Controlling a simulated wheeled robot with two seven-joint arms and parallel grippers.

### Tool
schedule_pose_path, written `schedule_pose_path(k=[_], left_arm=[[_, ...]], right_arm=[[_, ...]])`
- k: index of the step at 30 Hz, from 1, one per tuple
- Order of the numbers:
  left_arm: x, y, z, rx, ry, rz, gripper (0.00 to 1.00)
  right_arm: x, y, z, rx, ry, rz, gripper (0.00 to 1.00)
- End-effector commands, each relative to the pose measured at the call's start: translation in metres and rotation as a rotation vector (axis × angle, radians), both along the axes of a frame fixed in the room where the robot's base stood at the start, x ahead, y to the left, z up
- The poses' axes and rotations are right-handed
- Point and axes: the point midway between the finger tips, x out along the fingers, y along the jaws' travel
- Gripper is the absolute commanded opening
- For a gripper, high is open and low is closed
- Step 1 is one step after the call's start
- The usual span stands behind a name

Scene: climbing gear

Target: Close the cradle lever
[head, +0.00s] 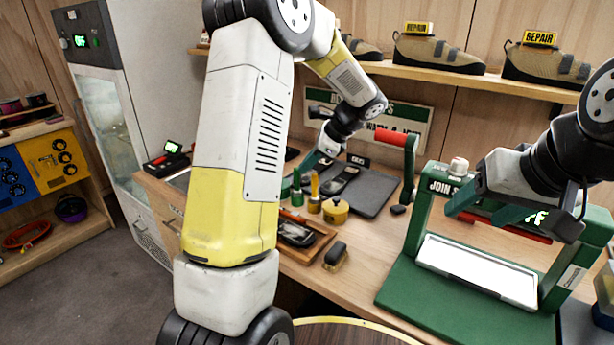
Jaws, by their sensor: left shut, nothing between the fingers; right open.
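A green lever arm (409,170) with a red grip (391,137) stands upright at the back of the bench, left of the green press frame (418,225). I cannot tell for sure that it is the cradle lever. A red bar (525,234) crosses the frame above its white tray (477,272), partly hidden by my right gripper. My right gripper (508,212) is open in front of the frame's upper part; I cannot tell whether it touches the bar. My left gripper (309,167) is shut and empty above the back of the bench, left of the lever.
A dark mat (376,192) with a shoe sole lies between the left gripper and the lever. A yellow tin (335,211), a wooden tray (316,246) and a brush (335,256) are nearer. Shoes stand on a shelf (470,76) above. The green base's front is clear.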

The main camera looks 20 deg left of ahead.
Motion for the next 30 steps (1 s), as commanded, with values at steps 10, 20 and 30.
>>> schedule_pose_path(k=[10, 20, 30], left_arm=[[0.003, 0.03, -0.041, 0.0, 0.003, 0.002, 0.0], [0.008, 0.056, -0.076, 0.0, 0.001, 0.003, 0.0], [0.008, 0.058, -0.08, 0.0, -0.001, 0.002, 0.0]], right_arm=[[0.0, 0.0, 0.0, 0.0, 0.0, 0.0, 0.62], [0.0, 0.0, 0.0, 0.0, 0.0, 0.0, 0.62], [0.0, 0.0, 0.0, 0.0, 0.0, 0.0, 0.62]])
